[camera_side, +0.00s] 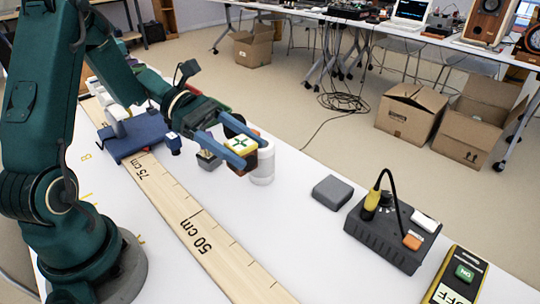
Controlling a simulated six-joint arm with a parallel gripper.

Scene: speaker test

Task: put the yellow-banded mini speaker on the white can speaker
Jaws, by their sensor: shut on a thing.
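My gripper (250,150) has its two blue fingers shut on a small block, which I take as the yellow-banded mini speaker (240,144). The white can speaker (263,168) stands upright on the white table, just right of and partly behind the held block. The block and fingers hide part of the can's upper left. I cannot tell whether the block touches the can or is in front of it.
A wooden ruler (200,232) runs along the table. A grey block (332,192), a dark control box (392,232) with a cable and a yellow meter (456,276) lie to the right.

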